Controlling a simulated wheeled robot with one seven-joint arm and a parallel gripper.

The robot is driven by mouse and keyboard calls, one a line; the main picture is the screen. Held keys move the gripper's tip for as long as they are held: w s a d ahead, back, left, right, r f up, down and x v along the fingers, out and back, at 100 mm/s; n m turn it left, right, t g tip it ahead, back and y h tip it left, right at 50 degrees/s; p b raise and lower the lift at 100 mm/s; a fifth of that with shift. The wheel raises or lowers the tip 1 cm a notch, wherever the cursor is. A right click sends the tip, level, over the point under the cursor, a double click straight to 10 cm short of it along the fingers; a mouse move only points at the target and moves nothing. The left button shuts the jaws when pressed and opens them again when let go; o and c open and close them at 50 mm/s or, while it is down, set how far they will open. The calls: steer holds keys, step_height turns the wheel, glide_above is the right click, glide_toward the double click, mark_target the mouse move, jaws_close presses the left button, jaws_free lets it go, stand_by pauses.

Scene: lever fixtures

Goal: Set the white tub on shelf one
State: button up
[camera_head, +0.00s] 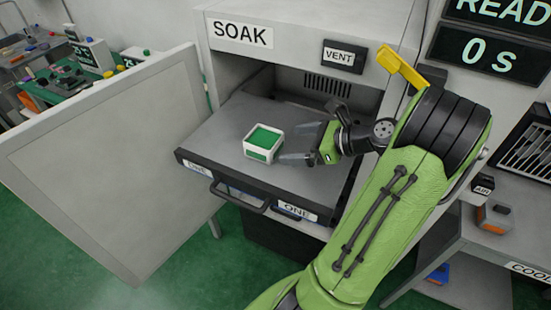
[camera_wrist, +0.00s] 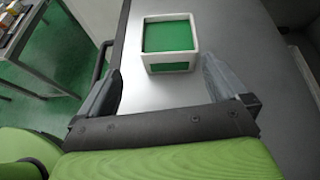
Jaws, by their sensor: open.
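The white tub (camera_head: 264,143) is a small square box with green inside and a green panel on its side. It rests upright on the grey pull-out shelf labelled ONE (camera_head: 215,138), under the SOAK sign. My gripper (camera_head: 292,142) is open just right of the tub in the head view. In the wrist view the tub (camera_wrist: 170,42) sits ahead of the open fingers (camera_wrist: 160,88), a little beyond their tips, and nothing is between them. I cannot tell whether a fingertip touches it.
The cabinet door (camera_head: 110,165) stands wide open at the left. The shelf has a black front edge with a handle (camera_head: 238,197). A yellow lever (camera_head: 402,66) shows at the upper right. A COOL bench (camera_head: 520,240) holds a grey and orange item (camera_head: 494,215). Bare shelf lies around the tub.

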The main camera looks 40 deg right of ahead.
steer(key=w+a+n+g, duration=0.1)
steer(key=a+n, duration=0.1)
steer(key=a, duration=0.1)
steer(key=w+a+n+g, duration=0.1)
steer(key=a+n, duration=0.2)
steer(key=w+a+n+g, duration=0.1)
steer(key=a+n+g, duration=0.1)
steer(key=a, duration=0.1)
steer(key=shift+w+a+r+n, duration=0.25)
steer(key=shift+w+n, duration=0.05)
steer(key=s+a+r+n+g+h, duration=0.1)
steer(key=s+a+n+g+h, duration=0.15)
steer(key=a+n, duration=0.7)
steer(key=s+a+r+n+h, duration=0.2)
steer(key=s+a+n, duration=0.4)
steer(key=s+n, duration=0.5)
steer(key=shift+s+a+r+n, duration=0.25)
steer(key=shift+r+n, duration=0.45)
steer(key=shift+n, duration=0.55)
